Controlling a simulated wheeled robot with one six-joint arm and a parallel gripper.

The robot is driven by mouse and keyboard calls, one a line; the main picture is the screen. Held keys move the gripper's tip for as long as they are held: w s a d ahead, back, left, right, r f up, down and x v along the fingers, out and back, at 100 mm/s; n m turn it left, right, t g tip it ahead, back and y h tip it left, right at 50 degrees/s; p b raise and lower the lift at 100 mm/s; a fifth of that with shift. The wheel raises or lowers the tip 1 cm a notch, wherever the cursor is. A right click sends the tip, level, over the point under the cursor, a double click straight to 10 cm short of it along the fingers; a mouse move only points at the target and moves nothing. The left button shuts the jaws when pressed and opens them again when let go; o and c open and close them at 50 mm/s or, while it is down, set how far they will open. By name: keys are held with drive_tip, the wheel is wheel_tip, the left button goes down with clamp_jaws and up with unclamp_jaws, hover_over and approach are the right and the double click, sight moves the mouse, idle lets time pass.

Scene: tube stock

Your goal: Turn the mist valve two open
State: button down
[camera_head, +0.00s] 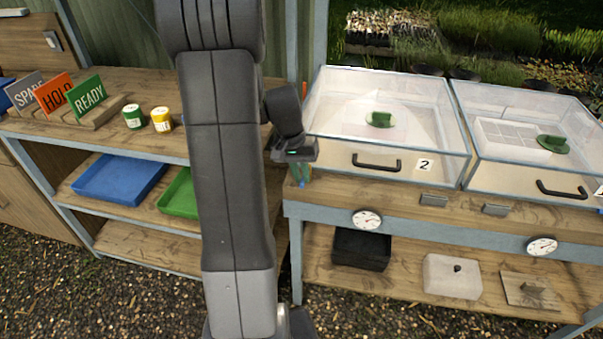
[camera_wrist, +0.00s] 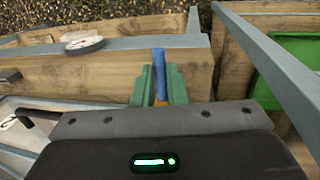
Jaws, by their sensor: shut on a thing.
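The mist valve has a blue lever (camera_wrist: 159,62) with an orange-brown part beside it at its near end, in the wrist view. The lever points towards the top of the picture, lying between the two green fingers of my gripper (camera_wrist: 160,84). My gripper is shut on this lever, at the corner of the wooden bench. In the head view my gripper (camera_head: 301,172) points down just left of the clear case marked 2 (camera_head: 390,105). There the valve is mostly hidden by my gripper. I cannot tell from the pictures whether the valve is open.
The case has a black handle (camera_head: 377,164), and a round dial (camera_head: 367,220) sits on the bench's front rail. A second clear case (camera_head: 540,120) stands to the right. At left is a shelf with a blue tray (camera_head: 118,180) and a green tray (camera_head: 178,196).

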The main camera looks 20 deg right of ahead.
drive_tip(key=c, duration=1.5)
unclamp_jaws()
drive_tip(key=shift+o, duration=0.2)
wheel_tip(320, 180, up, 14)
drive_tip(key=w+a+p, duration=0.1)
drive_tip(key=a+p, duration=0.1)
drive_tip(key=p, duration=0.8)
drive_tip(key=shift+w+a+f, duration=0.15)
drive_tip(key=shift+w+f, duration=0.05)
drive_tip(key=shift+w, duration=0.05)
drive_tip(key=shift+f, duration=0.15)
drive_tip(key=f+b, duration=0.3)
drive_tip(key=f, duration=0.1)
drive_tip(key=s+d+f+b, duration=0.1)
drive_tip(key=f+b, duration=0.2)
drive_tip(key=f, duration=0.2)
drive_tip(key=d+f+b, duration=0.1)
drive_tip(key=f+b, duration=0.3)
drive_tip(key=shift+s+d+f, duration=0.15)
drive_tip(key=shift+s+f, duration=0.05)
drive_tip(key=shift+s, duration=0.05)
drive_tip(key=shift+r, duration=0.15)
